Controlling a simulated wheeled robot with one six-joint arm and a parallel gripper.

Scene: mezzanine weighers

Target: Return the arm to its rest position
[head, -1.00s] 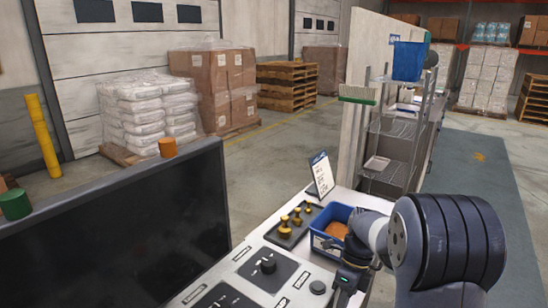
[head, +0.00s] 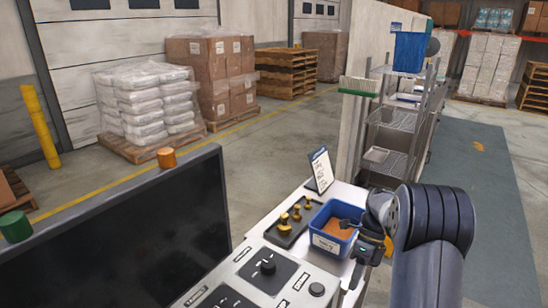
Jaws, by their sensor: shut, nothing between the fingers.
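My arm reaches in from the right side of the head view. My gripper (head: 356,275) points down beside the front right of a blue bin (head: 332,243). It is shut and holds nothing. The fingertips are small and dark, so the exact gap to the counter is hard to tell. The bin holds orange-brown material, and a dark object, perhaps a scoop, shows at its right side near my wrist.
A dark tray (head: 283,240) with several brass weights lies left of the bin, with a small sign (head: 320,170) behind it. A control panel (head: 262,272) and large black screen (head: 120,235) fill the near left. A wire shelf rack (head: 392,120) stands behind. Open floor lies right.

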